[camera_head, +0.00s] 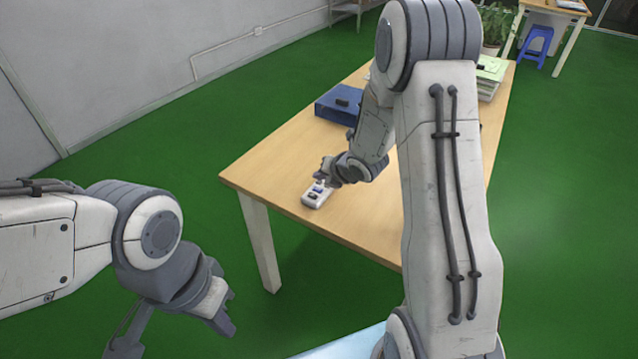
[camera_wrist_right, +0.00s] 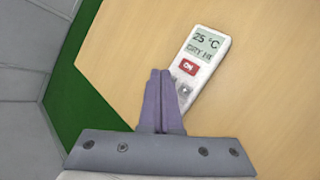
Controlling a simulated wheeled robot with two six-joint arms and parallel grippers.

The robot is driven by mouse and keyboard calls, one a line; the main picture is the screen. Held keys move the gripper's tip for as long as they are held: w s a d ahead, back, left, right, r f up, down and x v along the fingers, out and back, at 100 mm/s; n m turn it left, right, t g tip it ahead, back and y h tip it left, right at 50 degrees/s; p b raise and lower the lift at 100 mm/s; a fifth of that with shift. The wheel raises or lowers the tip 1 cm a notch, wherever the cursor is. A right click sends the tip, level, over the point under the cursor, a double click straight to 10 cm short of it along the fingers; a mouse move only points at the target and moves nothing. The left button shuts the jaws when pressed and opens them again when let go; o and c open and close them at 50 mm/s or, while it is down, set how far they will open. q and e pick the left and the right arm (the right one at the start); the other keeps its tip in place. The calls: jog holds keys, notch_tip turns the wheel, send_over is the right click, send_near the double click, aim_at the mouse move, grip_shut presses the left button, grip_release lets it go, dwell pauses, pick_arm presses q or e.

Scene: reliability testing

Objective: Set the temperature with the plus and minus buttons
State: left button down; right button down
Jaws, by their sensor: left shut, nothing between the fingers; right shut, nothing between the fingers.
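A small white remote control (camera_head: 313,199) lies on the wooden table near its front left edge. In the right wrist view the remote (camera_wrist_right: 214,62) shows a grey screen (camera_wrist_right: 206,46) reading 25 °C, with a second line only partly legible. Below the screen are a red button (camera_wrist_right: 189,67) and a small grey button (camera_wrist_right: 185,90). My right gripper (camera_head: 322,180) is shut and empty, its tips (camera_wrist_right: 160,72) over or beside the remote's lower left side. The fingers hide part of the remote; I cannot tell whether they touch it. My left gripper (camera_head: 230,312) is shut and empty, off the table at lower left.
The wooden table (camera_head: 265,160) has clear room around the remote. A blue box (camera_head: 328,106) with a dark item on it stands further back. A stack of papers or folders (camera_head: 490,75) lies at the far right. Green floor (camera_head: 130,150) surrounds the table.

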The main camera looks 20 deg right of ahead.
aim_at(321, 186)
jog(key=shift+f+b, duration=0.3)
jog(key=shift+b, duration=0.15)
dwell(0.6)
jog(key=shift+r, duration=0.15)
jog(key=shift+r+p, duration=0.45)
jog(key=shift+r, duration=0.15)
jog(key=shift+r+p, duration=1.85)
jog(key=shift+r, duration=0.7)
jog(key=shift+f, duration=0.1)
